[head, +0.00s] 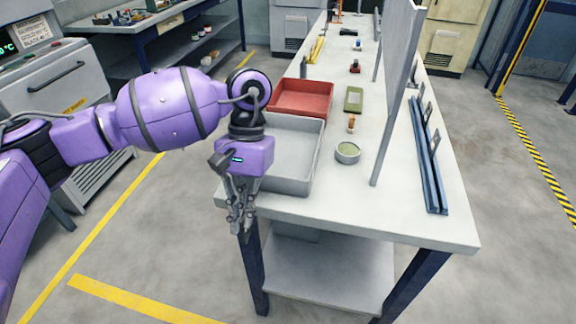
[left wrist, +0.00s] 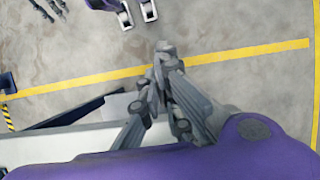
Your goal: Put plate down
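My left gripper (head: 240,232) hangs with its fingers pointing down, just off the front left corner of the white table (head: 380,222). Its fingertips are close together and nothing shows between them. In the left wrist view its fingers (left wrist: 164,50) come together over the floor and table edge. No plate is seen in my left gripper. Small dark upright pieces stand in a long blue rack (head: 428,165) on the right side of the table; I cannot tell whether they are plates. Grey fingers at the top left edge of the left wrist view look like my right gripper (left wrist: 50,10), cut off by the frame.
A grey tray (head: 318,160) and a red tray (head: 330,98) stand on the table's left side. A round dish (head: 348,153) stands beside the grey tray. A tall grey panel (head: 400,60) stands upright along the table. The table's front is clear.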

